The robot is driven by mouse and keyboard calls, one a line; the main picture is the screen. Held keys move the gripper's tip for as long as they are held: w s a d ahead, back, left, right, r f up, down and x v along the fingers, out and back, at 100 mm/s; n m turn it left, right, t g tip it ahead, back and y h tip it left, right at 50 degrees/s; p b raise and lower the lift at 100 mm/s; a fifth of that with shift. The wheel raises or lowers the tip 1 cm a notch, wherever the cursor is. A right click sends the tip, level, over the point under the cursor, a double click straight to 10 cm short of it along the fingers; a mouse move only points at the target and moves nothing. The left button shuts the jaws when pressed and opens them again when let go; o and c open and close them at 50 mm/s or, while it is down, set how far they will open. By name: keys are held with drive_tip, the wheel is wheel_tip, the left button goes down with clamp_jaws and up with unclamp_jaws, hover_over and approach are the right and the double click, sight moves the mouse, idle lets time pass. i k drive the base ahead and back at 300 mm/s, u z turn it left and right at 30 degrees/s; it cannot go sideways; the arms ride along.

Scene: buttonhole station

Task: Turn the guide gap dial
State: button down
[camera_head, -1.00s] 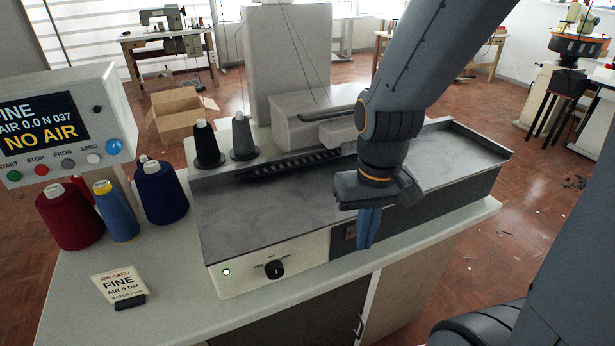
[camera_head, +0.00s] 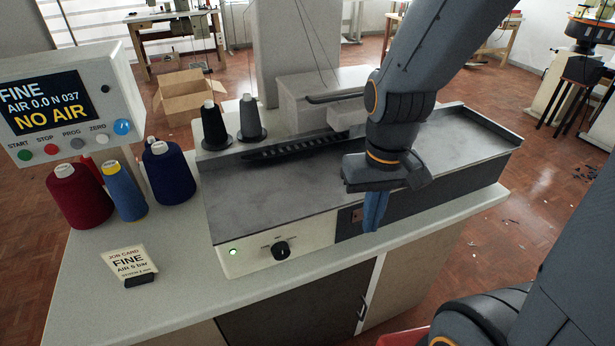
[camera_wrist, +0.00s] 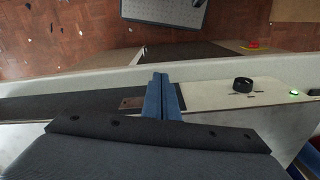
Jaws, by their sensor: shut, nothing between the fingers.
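The dial is a black round knob (camera_head: 281,250) on the pale front panel (camera_head: 315,240) of the machine, beside a small green light (camera_head: 233,252). It also shows in the wrist view as a black knob (camera_wrist: 242,85) to the right of my fingers. I cannot tell whether this is the guide gap dial, because its label is too small to read. My gripper (camera_head: 372,225) has blue fingers pressed together, pointing down in front of the machine's dark front section, to the right of the knob and apart from it. In the wrist view the shut fingers (camera_wrist: 161,95) hold nothing.
A display box (camera_head: 65,108) reads NO AIR at the left. Several thread cones, among them a red one (camera_head: 78,197), stand below it. A job card (camera_head: 130,264) stands near the table's left front. The table strip (camera_head: 200,310) before the panel is clear.

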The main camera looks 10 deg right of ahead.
sight(281, 251)
drive_tip(key=u, duration=2)
drive_tip(key=k, duration=1.35)
drive_tip(key=z, duration=1.35)
drive_tip(key=i, duration=0.5)
drive_tip(key=z, duration=0.05)
